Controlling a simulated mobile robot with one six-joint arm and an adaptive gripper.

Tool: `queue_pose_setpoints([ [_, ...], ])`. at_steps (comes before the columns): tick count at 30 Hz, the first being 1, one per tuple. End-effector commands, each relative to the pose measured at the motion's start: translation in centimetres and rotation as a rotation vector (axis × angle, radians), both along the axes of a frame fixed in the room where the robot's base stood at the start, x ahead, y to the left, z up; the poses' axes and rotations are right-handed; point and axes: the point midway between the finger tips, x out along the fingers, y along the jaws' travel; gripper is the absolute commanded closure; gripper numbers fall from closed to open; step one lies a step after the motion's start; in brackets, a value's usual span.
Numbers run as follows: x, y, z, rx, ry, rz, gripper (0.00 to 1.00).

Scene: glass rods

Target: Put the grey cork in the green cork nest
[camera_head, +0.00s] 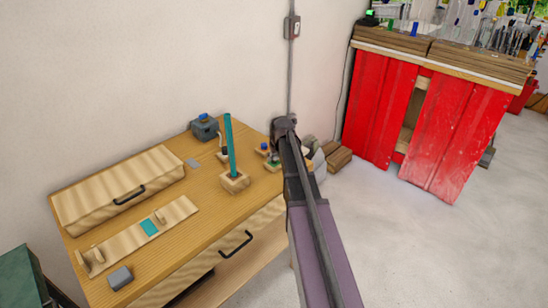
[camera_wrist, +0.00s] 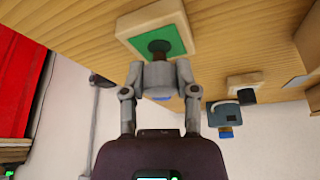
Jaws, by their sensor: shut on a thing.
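The green cork nest (camera_wrist: 130,27) is a pale wooden block with a green square face. It shows at the top of the wrist view, which looks tilted over. The cork stands out over the middle of the green face. It looks to be at or in the nest, but I cannot tell how deep. In the head view the nest (camera_head: 272,160) shows small at the table's right end, beside my arm, which partly hides it.
A teal rod (camera_head: 230,145) stands upright in a wooden block left of the nest. A grey device (camera_head: 204,128) and a wooden case (camera_head: 120,188) sit further left.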

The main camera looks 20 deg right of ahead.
Motion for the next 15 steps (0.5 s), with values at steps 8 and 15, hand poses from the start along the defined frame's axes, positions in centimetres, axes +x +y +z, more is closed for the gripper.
queue_pose_setpoints([
  [8,-0.01,-0.01,-0.13,0.000,0.000,0.000,0.83],
  [15,-0.01,-0.02,-0.48,0.000,0.000,0.000,0.83],
])
